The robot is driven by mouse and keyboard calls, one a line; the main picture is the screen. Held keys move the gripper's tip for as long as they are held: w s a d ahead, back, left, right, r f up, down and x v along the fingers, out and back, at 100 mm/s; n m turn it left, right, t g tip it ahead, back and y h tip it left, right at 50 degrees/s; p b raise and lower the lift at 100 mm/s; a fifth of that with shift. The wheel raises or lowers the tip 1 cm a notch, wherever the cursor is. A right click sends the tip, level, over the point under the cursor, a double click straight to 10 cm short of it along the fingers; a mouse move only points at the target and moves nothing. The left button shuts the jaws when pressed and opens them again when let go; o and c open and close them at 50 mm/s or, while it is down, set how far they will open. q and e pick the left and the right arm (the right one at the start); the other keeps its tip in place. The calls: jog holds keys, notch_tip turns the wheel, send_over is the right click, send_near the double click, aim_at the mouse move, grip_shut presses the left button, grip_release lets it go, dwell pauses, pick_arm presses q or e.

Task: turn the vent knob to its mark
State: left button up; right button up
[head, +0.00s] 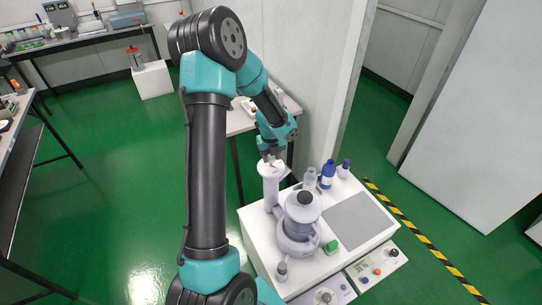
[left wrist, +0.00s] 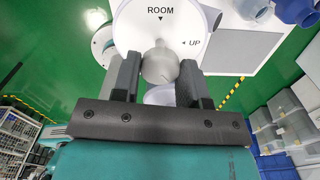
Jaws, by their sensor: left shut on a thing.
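The vent knob (left wrist: 160,66) is a small grey rounded knob in front of a white round dial face (left wrist: 190,22) in the left wrist view. In the head view my left gripper (head: 270,156) reaches down to the top of a white post (head: 271,190); the knob is mostly hidden there. I cannot tell which mark the knob points to. My right gripper is out of view.
A grey-lidded vessel (head: 302,212) stands right beside the post on a white bench (head: 258,238). Bottles (head: 328,174) stand behind it, a green item (head: 332,247) in front. A grey mat (head: 360,219) lies clear to the right. A wall panel (head: 325,80) rises behind.

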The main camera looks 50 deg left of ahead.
pick_arm(q)
jog(key=n, duration=1.4)
jog(key=shift+n, duration=0.3)
jog(key=n, duration=0.3)
jog(key=shift+n, duration=0.3)
jog(key=n, duration=0.3)
jog(key=shift+n, duration=0.3)
jog(key=n, duration=0.7)
jog(key=o, duration=0.9)
